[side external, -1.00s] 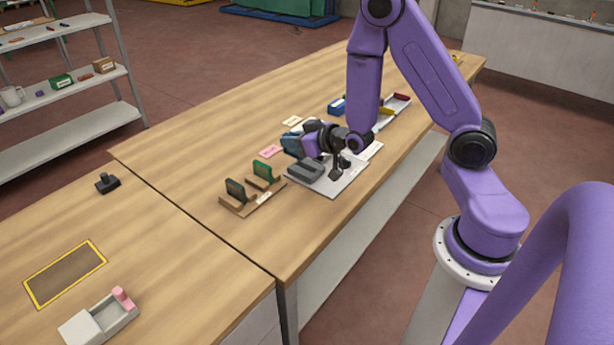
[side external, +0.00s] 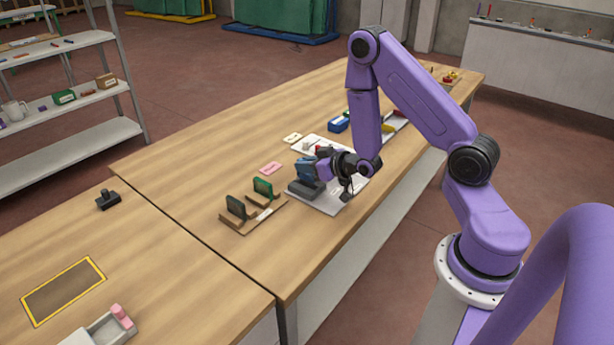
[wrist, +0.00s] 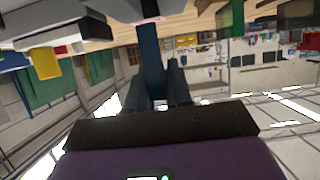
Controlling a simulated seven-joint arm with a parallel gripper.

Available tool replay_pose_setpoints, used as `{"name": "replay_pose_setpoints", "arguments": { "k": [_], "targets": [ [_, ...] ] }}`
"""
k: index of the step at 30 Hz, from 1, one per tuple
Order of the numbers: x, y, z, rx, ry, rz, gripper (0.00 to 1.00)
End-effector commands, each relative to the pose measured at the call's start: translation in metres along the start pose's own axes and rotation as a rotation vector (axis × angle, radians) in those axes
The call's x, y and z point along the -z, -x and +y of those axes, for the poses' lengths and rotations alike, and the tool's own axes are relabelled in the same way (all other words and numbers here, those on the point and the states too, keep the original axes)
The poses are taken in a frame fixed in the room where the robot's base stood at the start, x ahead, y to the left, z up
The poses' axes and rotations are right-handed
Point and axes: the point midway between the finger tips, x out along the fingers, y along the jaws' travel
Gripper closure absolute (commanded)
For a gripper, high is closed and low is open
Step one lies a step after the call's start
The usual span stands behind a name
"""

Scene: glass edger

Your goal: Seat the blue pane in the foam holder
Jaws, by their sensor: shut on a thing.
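The blue pane (side external: 306,170) stands about upright in the side view, and my gripper (side external: 321,166) is shut on it. In the wrist view the pane (wrist: 151,66) is a dark blue strip between the two dark fingers of my gripper (wrist: 160,90). The grey foam holder (side external: 301,190) lies on a white board (side external: 329,204). The pane's lower edge meets the holder in the side view. I cannot tell whether it is in a slot or just above, because the slot is hidden.
A blue box (side external: 339,124) stands farther back.

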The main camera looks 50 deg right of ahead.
Motion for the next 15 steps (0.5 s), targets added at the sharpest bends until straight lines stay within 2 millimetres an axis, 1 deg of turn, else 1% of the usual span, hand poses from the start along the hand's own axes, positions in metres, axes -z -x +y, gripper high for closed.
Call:
{"name": "replay_pose_setpoints", "arguments": {
  "k": [9, 15],
  "targets": [
    [-0.026, -0.011, 0.000, -0.001, 0.000, -0.001, 1.00],
    [-0.034, -0.013, 0.000, -0.001, 0.000, 0.001, 1.00]
  ]
}}
